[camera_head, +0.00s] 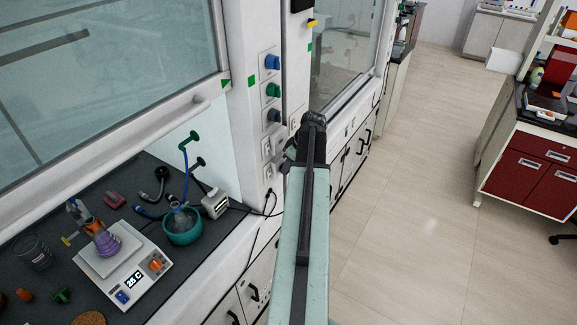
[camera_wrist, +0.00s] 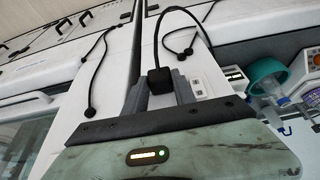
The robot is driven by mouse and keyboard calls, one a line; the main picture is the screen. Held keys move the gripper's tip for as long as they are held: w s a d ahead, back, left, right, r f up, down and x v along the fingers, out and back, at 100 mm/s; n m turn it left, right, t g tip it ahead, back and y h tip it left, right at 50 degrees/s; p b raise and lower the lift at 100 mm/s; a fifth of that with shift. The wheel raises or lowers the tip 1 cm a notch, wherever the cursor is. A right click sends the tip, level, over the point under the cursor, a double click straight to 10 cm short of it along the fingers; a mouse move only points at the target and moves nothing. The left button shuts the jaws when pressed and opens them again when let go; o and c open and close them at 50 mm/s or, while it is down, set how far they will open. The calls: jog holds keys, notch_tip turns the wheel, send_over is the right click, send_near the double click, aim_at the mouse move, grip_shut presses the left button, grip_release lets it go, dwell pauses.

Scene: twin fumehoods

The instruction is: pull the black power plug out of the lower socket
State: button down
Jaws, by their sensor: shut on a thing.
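In the wrist view, the black power plug (camera_wrist: 160,80) sits between the two grey fingers of my gripper (camera_wrist: 163,92). The gripper is shut on it. A black cable loops up from the plug. A white socket plate (camera_wrist: 201,86) shows just right of the fingers. I cannot tell whether the plug's pins are in a socket, as the fingers and plug hide that spot. In the head view, my gripper (camera_head: 288,158) is at the post between the fumehoods, close to the upper socket (camera_head: 267,148) and the lower socket (camera_head: 269,171). The plug is hidden there by my arm.
Blue and green valve knobs (camera_head: 272,91) stick out above the sockets. The left hood bench holds a balance (camera_head: 125,262) with a purple flask and a teal bowl (camera_head: 183,226). Loose black cables (camera_wrist: 97,58) hang nearby. The floor (camera_head: 425,190) to the right is clear.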

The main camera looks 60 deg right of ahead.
jog(key=shift+s, duration=1.65)
jog(key=shift+s, duration=1.5)
jog(key=shift+s, duration=1.5)
jog(key=shift+s, duration=0.1)
jog(key=shift+s, duration=1.4)
jog(key=shift+s+a, duration=0.1)
jog(key=shift+s, duration=1.4)
